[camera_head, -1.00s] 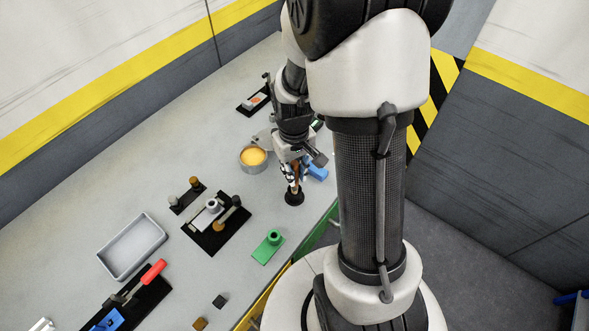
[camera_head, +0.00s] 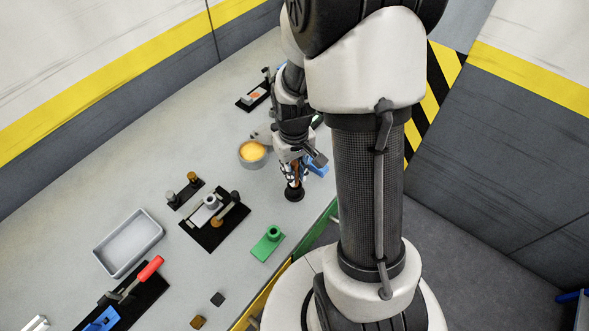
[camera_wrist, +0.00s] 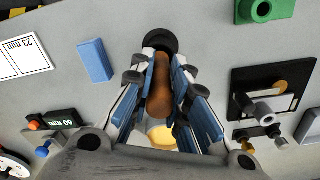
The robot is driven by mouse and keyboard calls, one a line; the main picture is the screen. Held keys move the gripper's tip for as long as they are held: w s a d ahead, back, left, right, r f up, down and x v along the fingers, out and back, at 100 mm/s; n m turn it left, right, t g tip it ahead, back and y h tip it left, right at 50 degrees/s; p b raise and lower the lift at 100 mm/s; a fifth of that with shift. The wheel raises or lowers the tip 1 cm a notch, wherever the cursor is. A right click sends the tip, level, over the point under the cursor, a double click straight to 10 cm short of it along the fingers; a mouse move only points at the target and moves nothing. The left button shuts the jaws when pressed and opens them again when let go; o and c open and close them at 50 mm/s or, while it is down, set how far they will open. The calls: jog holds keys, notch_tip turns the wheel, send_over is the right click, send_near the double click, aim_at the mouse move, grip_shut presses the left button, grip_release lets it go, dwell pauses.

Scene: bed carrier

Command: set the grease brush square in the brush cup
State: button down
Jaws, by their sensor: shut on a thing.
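The grease brush shows as a brown rounded handle (camera_wrist: 159,98) between my finger pads in the wrist view. My gripper (camera_wrist: 163,70) is shut on it. The brush cup is a small black round piece (camera_head: 294,195) on the bench, directly below my gripper (camera_head: 293,177) in the head view. In the wrist view the dark cup (camera_wrist: 161,40) lies just past my fingertips, in line with the brush. The brush's lower end is hidden, so I cannot tell whether it is inside the cup or just above it.
A blue block (camera_wrist: 95,60) lies close beside the cup. A pot of yellow grease (camera_head: 253,151) stands to the left of my gripper. A green block (camera_head: 267,243) and a black fixture plate (camera_head: 208,238) lie nearer. Bench around the cup's left is clear.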

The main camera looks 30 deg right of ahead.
jog(key=c, duration=1.5)
grip_release()
jog(key=shift+o, duration=0.2)
notch_tip(320, 180, up, 12)
jog(key=shift+a, duration=0.1)
jog(key=s+a+r+t, duration=0.4)
jog(key=s+a+r, duration=0.6)
jog(key=s, duration=0.3)
jog(key=shift+s+a+r+n+t, duration=0.3)
jog(key=shift+r+n, duration=0.1)
jog(key=shift+r, duration=0.2)
